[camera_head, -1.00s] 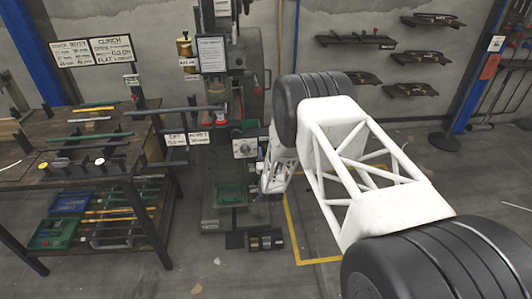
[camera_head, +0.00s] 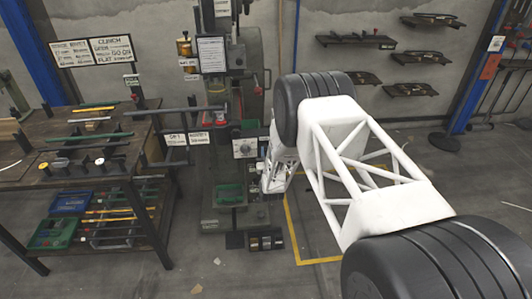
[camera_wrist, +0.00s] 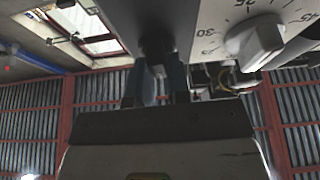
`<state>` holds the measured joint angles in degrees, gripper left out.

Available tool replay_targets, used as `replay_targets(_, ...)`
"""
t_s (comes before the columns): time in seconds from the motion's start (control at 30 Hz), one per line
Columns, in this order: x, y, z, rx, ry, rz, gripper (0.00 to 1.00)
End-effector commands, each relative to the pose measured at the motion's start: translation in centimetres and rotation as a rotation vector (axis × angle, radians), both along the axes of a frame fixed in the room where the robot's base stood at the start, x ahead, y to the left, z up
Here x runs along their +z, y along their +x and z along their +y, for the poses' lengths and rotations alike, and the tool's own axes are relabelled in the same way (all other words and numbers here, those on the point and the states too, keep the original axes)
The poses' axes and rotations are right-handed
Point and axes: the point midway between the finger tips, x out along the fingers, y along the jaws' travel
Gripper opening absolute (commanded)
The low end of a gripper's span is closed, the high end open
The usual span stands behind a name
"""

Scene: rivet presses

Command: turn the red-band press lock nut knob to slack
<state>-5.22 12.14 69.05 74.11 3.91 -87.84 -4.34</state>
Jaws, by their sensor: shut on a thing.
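In the wrist view a white dial knob (camera_wrist: 255,42) with a number scale shows at upper right. My gripper (camera_wrist: 156,68) is shut on a dark knob (camera_wrist: 158,38) beside the dial plate, which looks like the lock nut knob. The fingers hide much of it, and its turn position cannot be read. In the head view my gripper's fingers are too small to make out.
A green tray (camera_head: 229,196) sits low on the press, with a dark bin (camera_head: 265,240) on the floor. A workbench (camera_head: 75,160) with bars and tools stands at left. Dark shelves (camera_head: 357,40) hang on the right wall. The floor at right is mostly clear.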

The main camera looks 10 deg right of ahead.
Motion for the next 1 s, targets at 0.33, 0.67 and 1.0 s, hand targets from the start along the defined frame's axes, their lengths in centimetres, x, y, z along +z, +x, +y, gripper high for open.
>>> replay_targets(0.33,-0.05,-0.05,-0.02,0.0,-0.194,0.001,0.0)
replay_targets(0.67,-0.05,-0.07,0.02,0.0,-0.495,0.0,0.0)
replay_targets(1.0,-0.11,-0.06,0.07,0.0,-0.818,0.001,0.0)
